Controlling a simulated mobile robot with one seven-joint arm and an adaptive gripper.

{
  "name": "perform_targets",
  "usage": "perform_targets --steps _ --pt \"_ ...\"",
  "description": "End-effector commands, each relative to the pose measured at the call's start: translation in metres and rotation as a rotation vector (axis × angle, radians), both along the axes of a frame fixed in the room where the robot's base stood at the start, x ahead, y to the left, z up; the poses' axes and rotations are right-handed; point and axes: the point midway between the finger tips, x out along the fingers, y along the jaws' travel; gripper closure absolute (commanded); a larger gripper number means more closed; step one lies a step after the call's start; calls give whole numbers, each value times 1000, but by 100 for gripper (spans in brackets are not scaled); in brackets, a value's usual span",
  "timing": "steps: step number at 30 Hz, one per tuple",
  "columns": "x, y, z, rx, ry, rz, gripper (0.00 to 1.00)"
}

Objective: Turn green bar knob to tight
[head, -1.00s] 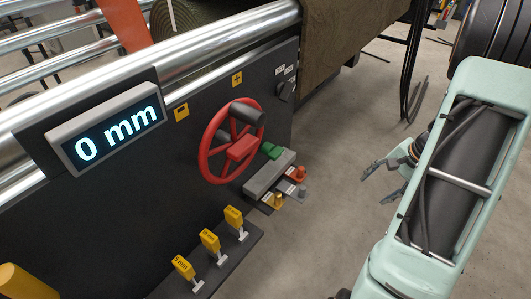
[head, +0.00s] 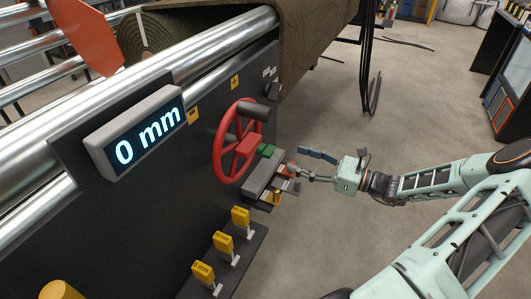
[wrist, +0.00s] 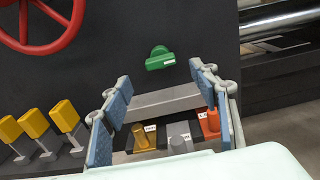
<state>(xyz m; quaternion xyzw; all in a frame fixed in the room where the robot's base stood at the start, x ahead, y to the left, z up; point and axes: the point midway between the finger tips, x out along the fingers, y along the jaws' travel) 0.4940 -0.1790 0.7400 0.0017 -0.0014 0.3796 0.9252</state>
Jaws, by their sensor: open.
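The green bar knob (head: 266,150) sits on the dark machine panel, just right of the red handwheel. In the wrist view the green knob (wrist: 160,58) shows whole, its bar lying roughly level, with a small white label at its lower right. My gripper (head: 297,161) is to the right of the panel, pointing at it. In the wrist view my gripper (wrist: 160,75) has its two blue-padded fingers wide apart and empty. The knob is beyond the fingertips, between and slightly above them, and appears untouched.
The red handwheel (head: 238,141) stands close by. A display (head: 140,131) reads 0 mm. Open floor lies right of the machine.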

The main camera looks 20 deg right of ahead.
Motion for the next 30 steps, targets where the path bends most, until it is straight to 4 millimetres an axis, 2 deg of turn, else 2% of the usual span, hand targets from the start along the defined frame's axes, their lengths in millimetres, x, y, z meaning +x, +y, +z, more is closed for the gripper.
perform_targets --steps 15,21,29,30 --pt "61 63 -2 -3 0 5 45" --pt "71 72 -2 -4 1 2 45" --pt "72 73 -1 -4 1 3 45" --pt "72 73 -1 -4 1 3 48"
